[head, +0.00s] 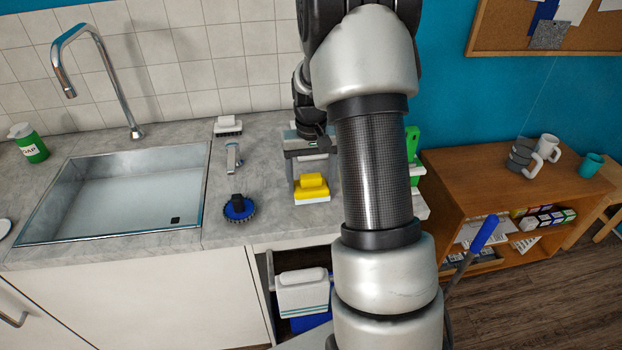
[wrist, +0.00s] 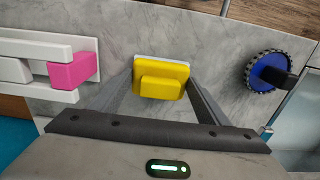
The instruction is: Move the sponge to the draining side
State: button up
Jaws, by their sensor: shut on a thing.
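The sponge, a yellow block with a raised yellow middle and a white layer under it, is at the worktop's front edge in the head view (head: 312,190). It also shows between my two fingers in the wrist view (wrist: 161,82). My gripper (wrist: 168,72) is shut on it, one finger at each side. Whether the sponge touches the worktop or is just above it, I cannot tell. The sink (head: 125,195) is to the left, its basin empty. No draining side is clearly marked in view.
A blue round brush (head: 239,209) and a grey-white tool (head: 233,158) lie between sink and sponge. A white-topped brush (head: 228,126) is behind. A white rack with a pink block (wrist: 74,70) is beside my gripper in the wrist view. A green soap bottle (head: 29,143) stands far left.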

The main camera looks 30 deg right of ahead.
jog(key=shift+f, duration=0.15)
dwell(0.4)
jog(key=o, duration=1.8)
jog(key=shift+r+p, duration=3.1)
jog(key=shift+r, duration=1.45)
